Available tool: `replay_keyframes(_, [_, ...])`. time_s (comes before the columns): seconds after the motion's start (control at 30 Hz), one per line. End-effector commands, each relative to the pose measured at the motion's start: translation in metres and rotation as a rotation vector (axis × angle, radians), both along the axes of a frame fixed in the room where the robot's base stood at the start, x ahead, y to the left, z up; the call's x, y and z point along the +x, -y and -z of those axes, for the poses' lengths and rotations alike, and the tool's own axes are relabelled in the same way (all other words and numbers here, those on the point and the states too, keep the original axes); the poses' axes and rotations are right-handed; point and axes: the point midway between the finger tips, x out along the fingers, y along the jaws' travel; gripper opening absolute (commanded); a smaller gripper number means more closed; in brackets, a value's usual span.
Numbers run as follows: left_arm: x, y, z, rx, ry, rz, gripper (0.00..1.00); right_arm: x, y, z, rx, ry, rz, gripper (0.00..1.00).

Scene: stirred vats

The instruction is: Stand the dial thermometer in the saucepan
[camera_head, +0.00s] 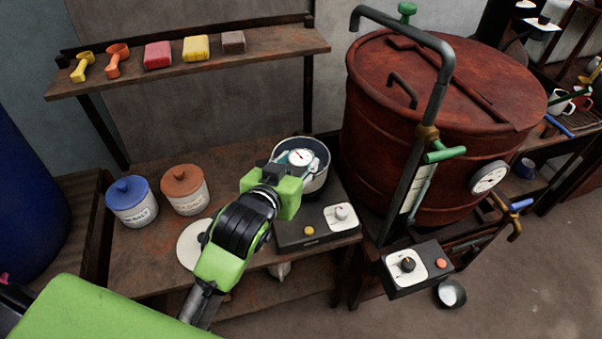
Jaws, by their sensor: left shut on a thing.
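The dial thermometer (301,157) shows its round white face, turned up toward me, within the outline of the saucepan's mouth. The saucepan (320,182) is a pale pot with a dark inside, standing on the hot plate at the back of the low bench. My left gripper (294,168) reaches over the pan's near left side and is shut on the thermometer just below its dial. The thermometer's stem is hidden behind the gripper and dial, so I cannot tell how deep it sits or whether it touches the pan. My right gripper is out of view.
The hot plate (317,227) has a white knob and yellow button. A blue jar (132,207) and a brown jar (185,194) stand left on the bench (150,258); a white disc (190,246) lies nearby. The large red vat (400,150) and its pipe rise close on the right.

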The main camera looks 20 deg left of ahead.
Motion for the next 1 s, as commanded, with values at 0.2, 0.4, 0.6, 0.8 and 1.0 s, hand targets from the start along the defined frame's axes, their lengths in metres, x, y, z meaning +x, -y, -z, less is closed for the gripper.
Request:
replay_keyframes(0.2, [0.026, -0.008, 0.005, 0.004, 0.000, -0.019, 0.14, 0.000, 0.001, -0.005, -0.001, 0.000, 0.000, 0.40])
replay_keyframes(0.4, [0.069, -0.022, 0.025, 0.003, 0.000, -0.018, 0.14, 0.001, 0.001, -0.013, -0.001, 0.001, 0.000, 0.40])
replay_keyframes(0.6, [0.103, -0.032, 0.055, 0.004, -0.003, -0.018, 0.14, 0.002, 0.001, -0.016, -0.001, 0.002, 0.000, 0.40])
replay_keyframes(0.8, [0.124, -0.038, 0.081, 0.002, 0.000, -0.016, 0.14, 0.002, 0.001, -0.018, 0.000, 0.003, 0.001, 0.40])
replay_keyframes(1.0, [0.132, -0.040, 0.091, 0.002, 0.001, -0.015, 0.14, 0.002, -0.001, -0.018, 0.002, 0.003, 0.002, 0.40])
